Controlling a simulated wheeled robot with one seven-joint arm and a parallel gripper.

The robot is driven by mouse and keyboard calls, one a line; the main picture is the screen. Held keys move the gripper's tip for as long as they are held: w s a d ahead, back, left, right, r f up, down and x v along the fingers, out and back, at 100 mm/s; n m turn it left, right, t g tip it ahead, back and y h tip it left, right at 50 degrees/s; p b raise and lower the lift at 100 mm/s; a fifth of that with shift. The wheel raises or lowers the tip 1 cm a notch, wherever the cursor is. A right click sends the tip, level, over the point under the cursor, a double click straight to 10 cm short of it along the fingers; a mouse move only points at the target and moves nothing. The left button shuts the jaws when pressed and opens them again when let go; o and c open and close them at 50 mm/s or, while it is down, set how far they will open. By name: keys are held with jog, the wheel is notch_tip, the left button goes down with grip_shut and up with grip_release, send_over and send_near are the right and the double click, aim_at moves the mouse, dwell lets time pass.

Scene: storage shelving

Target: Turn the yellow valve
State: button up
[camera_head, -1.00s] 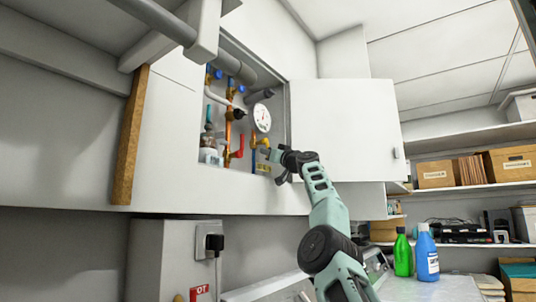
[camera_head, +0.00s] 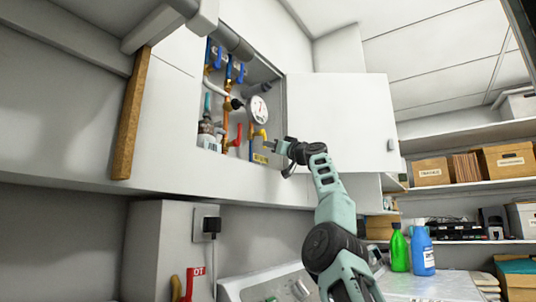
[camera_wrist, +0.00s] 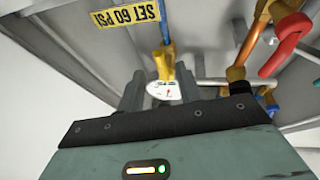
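The yellow valve (camera_head: 262,133) is a small yellow handle on a pipe inside the open wall cabinet, just below the round white gauge. In the wrist view the yellow valve (camera_wrist: 163,62) appears ahead of my gripper, in line with the gap between the fingers. My gripper (camera_head: 270,146) is at the cabinet's lower right opening, just below and right of the valve. In the wrist view my gripper (camera_wrist: 160,88) has its two fingers apart with nothing held between them. I cannot tell whether a finger touches the handle.
A red lever (camera_head: 237,135) sits left of the yellow valve. The gauge (camera_head: 259,109) is just above. Blue handles (camera_head: 217,56) are higher up. The open cabinet door (camera_head: 340,125) stands right of my gripper.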

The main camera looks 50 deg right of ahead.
jog(key=b+v, duration=0.1)
jog(key=v, duration=0.1)
jog(key=shift+s+f+b, duration=0.1)
jog(key=shift+s+b, duration=0.2)
dwell(0.7)
